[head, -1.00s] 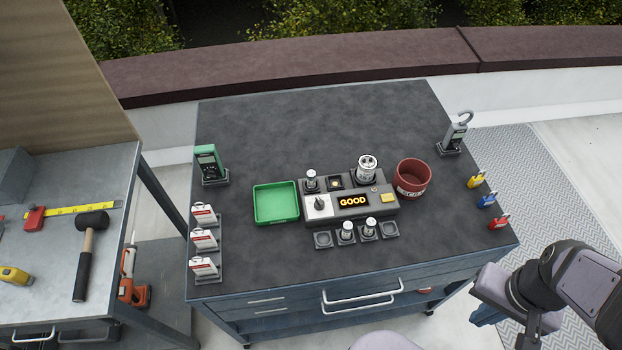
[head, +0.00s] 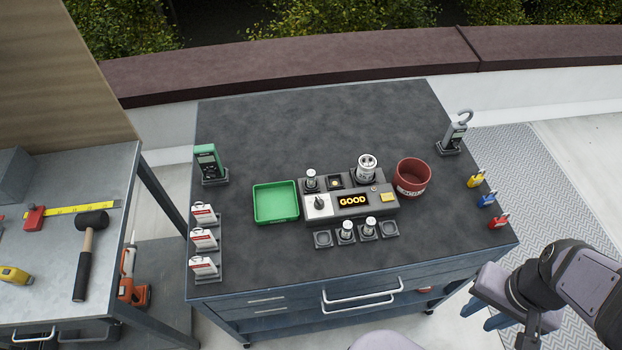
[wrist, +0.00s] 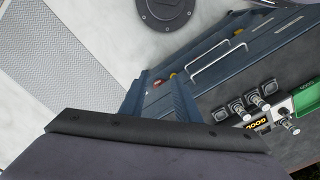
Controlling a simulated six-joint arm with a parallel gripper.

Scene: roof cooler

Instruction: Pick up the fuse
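Several silver, white-banded cylinders that look like fuses are on the bench. A small one (head: 311,180) stands on the back left of the grey tester (head: 378,207), whose display reads GOOD. A larger one (head: 366,165) stands at its back right. Two small ones (head: 346,230) (head: 369,227) stand upright in the middle pads of a row in front; the outer pads are empty. They also show at the right of the wrist view (wrist: 268,88). My gripper (head: 476,318) is open and empty, off the bench's front right corner, well away from all of them.
A green tray (head: 276,184) lies left of the tester and a red cup (head: 411,188) right of it. White tagged items line the left edge; yellow, blue and red padlocks (head: 487,200) line the right. A clamp meter (head: 455,137) stands behind them. The bench's back is clear.

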